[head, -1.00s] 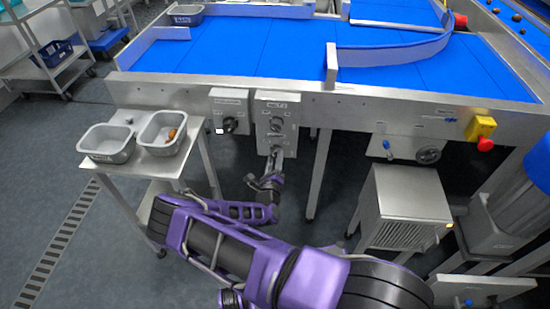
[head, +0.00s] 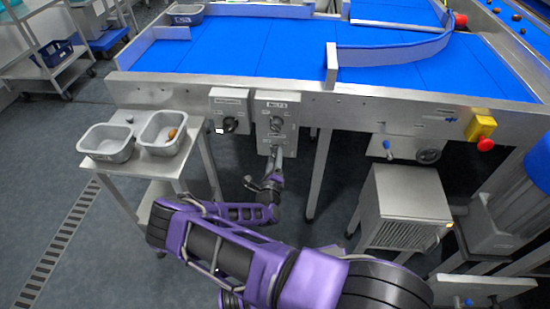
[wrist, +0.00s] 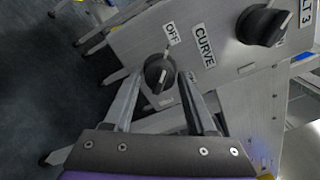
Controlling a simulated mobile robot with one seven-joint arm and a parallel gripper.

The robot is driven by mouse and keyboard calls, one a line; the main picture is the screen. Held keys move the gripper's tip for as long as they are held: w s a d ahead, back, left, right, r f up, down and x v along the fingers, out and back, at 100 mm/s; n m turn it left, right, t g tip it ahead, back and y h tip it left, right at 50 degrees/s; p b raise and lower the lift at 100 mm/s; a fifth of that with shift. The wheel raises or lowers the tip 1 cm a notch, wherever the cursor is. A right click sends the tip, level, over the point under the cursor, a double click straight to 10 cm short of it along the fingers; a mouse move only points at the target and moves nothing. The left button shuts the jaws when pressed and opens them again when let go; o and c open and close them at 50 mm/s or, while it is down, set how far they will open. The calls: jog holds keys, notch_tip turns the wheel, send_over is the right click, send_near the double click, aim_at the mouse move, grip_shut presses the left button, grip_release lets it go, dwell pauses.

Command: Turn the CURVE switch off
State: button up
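The CURVE switch is a round black knob (wrist: 159,74) on a grey control box, which hangs under the conveyor's front edge in the head view (head: 290,108). The CURVE label (wrist: 203,45) and the OFF label (wrist: 172,33) show beside the knob in the wrist view. My gripper (wrist: 159,80) is open, with one finger on each side of the knob. I cannot tell whether the fingers touch it. A pale mark shows on the knob, but its setting is hard to read. In the head view my gripper (head: 276,153) covers this lower knob.
A second black knob (wrist: 262,25) sits on the same box, by a label ending in "LT 3". Another switch box (head: 230,108) is to the left. A stand with two grey bins (head: 108,156) is further left. A steel cabinet (head: 405,205) stands to the right.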

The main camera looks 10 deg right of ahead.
jog(key=shift+o, duration=1.1)
jog(key=p+v, duration=0.1)
jog(key=v, duration=1.6)
jog(key=shift+s+p, duration=0.15)
jog(key=shift+p, duration=0.15)
jog(key=shift+r, duration=0.1)
